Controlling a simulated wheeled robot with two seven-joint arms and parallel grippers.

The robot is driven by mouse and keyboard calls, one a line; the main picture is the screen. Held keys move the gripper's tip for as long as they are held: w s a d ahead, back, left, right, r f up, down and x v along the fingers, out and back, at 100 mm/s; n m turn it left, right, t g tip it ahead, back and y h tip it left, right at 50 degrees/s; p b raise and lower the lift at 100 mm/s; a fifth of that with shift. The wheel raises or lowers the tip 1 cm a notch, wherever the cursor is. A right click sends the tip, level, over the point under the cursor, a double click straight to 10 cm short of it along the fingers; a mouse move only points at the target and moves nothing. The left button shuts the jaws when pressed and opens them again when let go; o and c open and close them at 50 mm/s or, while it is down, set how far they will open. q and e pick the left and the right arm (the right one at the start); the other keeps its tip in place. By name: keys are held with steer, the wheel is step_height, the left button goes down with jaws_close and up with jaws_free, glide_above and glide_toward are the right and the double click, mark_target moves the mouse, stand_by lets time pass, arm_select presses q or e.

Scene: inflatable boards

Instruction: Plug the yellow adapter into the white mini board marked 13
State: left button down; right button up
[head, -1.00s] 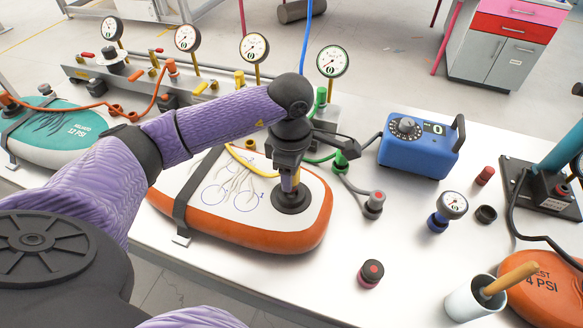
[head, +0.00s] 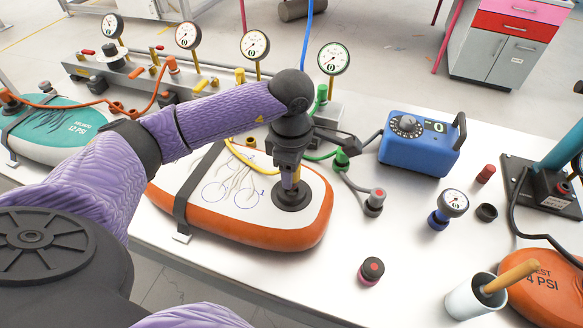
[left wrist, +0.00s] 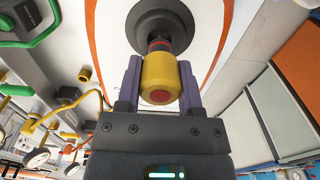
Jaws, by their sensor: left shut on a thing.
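The white mini board (head: 205,172) with an orange rim lies on the bench, with a bicycle-like drawing on top. I cannot read a 13 on it. Its round black valve (head: 291,203) is near the right end and also shows in the left wrist view (left wrist: 160,24). My left gripper (head: 290,183) points down over the valve. In the left wrist view, its purple fingers (left wrist: 159,85) are shut on the yellow adapter (left wrist: 159,70). The adapter's far end, with a red band, is at the valve's centre. I cannot tell how deep it sits. My right gripper is out of view.
A blue pump box (head: 418,145) stands to the right, with a small gauge (head: 453,204) in front. A dark red cap (head: 371,270) and a white cup (head: 472,300) stand near the front. A strap (head: 188,200) crosses the board. Gauges on a manifold stand behind.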

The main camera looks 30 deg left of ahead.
arm_select(q)
steer(key=shift+f+b, duration=1.2)
steer(key=shift+f, duration=0.2)
stand_by(0.4)
steer(key=shift+c, duration=0.8)
jaws_free()
step_height(320, 180, up, 10)
steer(key=shift+r+p, duration=0.1)
steer(key=shift+p, duration=0.95)
